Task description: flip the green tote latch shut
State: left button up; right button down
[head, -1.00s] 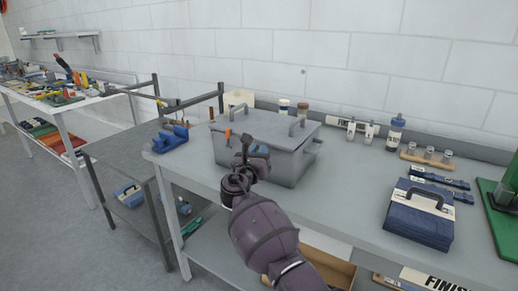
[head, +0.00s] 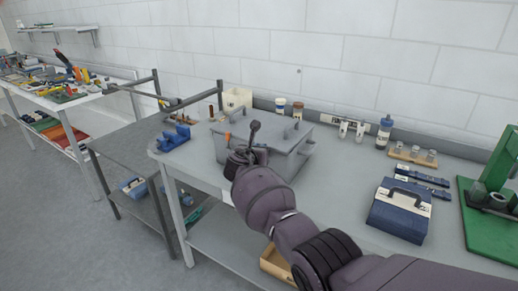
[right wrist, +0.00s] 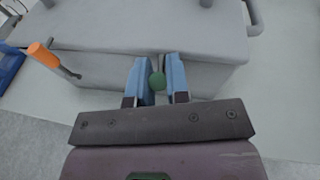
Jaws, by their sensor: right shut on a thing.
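A grey lidded tote (head: 292,154) stands on the grey bench, its lid lying closed on top. It also fills the upper part of the right wrist view (right wrist: 205,78). The green latch knob (right wrist: 158,81) is at the tote's front side, between the blue fingers of my right gripper (right wrist: 157,78), which is shut on it. In the head view my right wrist hides the fingers and the green latch. An orange-tipped latch (right wrist: 44,54) sticks out from the tote's front, left of my gripper; it also shows in the head view (head: 228,136). My left gripper is not in view.
A blue clamp-like tool (head: 173,138) is left of the tote. Small bottles (head: 281,104) stand behind it. A blue case (head: 400,211), dark straps and a green stand (head: 487,222) are to the right. Bare bench lies between the tote and the case.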

jog(key=c, duration=1.1)
grip_release()
jog(key=shift+f, duration=0.1)
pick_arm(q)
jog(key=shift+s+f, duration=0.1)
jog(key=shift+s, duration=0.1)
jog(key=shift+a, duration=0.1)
